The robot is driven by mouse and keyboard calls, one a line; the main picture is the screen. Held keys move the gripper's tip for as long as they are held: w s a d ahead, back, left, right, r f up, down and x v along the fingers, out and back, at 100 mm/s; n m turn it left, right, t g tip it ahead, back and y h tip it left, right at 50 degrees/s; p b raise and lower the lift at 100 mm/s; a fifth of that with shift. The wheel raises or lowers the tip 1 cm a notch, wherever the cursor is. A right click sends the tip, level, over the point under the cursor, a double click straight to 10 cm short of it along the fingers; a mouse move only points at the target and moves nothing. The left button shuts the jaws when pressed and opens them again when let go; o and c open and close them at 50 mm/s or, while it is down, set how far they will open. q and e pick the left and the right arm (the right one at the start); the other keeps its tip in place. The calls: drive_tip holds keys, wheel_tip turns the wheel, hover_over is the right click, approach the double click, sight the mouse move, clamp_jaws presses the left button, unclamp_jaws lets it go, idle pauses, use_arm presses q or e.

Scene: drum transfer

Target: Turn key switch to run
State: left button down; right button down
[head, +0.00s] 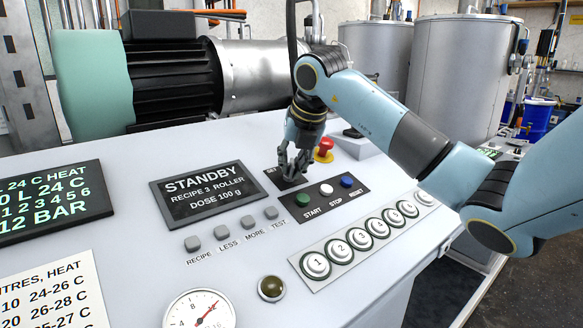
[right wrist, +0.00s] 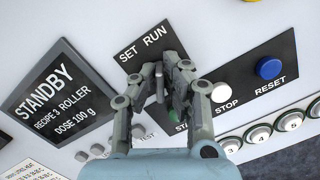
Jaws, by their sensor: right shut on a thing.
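The key switch (right wrist: 159,82) sits on a black plate marked SET and RUN in the right wrist view. My right gripper (right wrist: 164,76) is shut on the key, with one finger on each side of it. In the head view my right gripper (head: 294,174) points down onto the switch plate and hides most of it. The key's exact angle is hard to tell. The display (head: 206,193) reads STANDBY, RECIPE 3 ROLLER, DOSE 100 g. My left gripper is not in view.
A red emergency button (head: 324,148) stands just behind my right gripper. Green START (head: 303,201), white STOP (head: 327,190) and blue RESET (head: 347,181) buttons lie in front. Several numbered buttons (head: 316,265) line the panel's right side. A motor (head: 165,75) and steel drums (head: 460,75) stand behind.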

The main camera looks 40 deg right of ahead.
drive_tip(key=shift+m, duration=1.2)
drive_tip(key=c, duration=1.4)
unclamp_jaws()
drive_tip(key=shift+c, duration=0.2)
drive_tip(key=shift+r, duration=0.1)
drive_tip(key=v, duration=1.2)
